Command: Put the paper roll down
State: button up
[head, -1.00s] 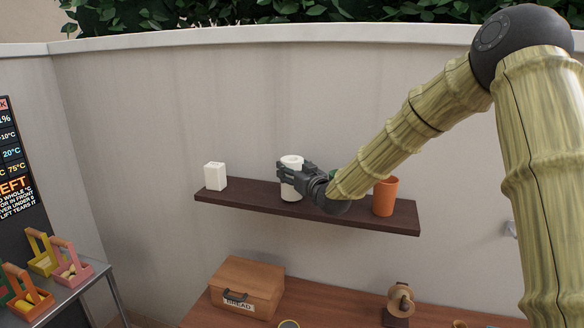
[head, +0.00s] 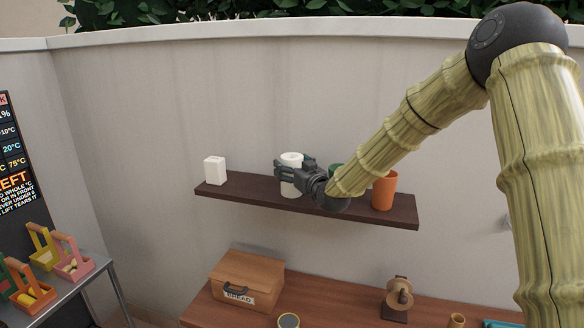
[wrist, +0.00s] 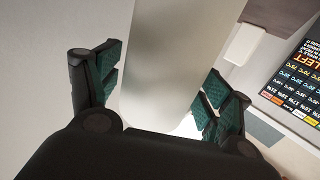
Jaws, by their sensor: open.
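The white paper roll (head: 291,188) stands upright on the dark wall shelf (head: 240,195), left of its middle. My gripper (head: 288,173) is at the roll from the right and covers part of its front in the head view. In the wrist view the roll (wrist: 170,60) stands between the two green-padded fingers of my gripper (wrist: 158,95). The fingers are open, with a visible gap on the left side and a smaller one on the right.
A white box (head: 215,171) stands at the shelf's left end. An orange cup (head: 385,190) stands on the right, with a green item (head: 336,169) partly hidden behind my arm. Below is a counter with a bread box (head: 247,280) and a brown-disc stand (head: 398,297).

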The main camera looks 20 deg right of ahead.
jog(key=shift+r, duration=0.1)
jog(key=s+d+b, duration=0.2)
jog(key=s+b, duration=0.2)
jog(key=s, duration=0.7)
jog(key=shift+s+d+b, duration=0.15)
jog(key=shift+s+b, duration=0.2)
jog(key=shift+s, duration=0.05)
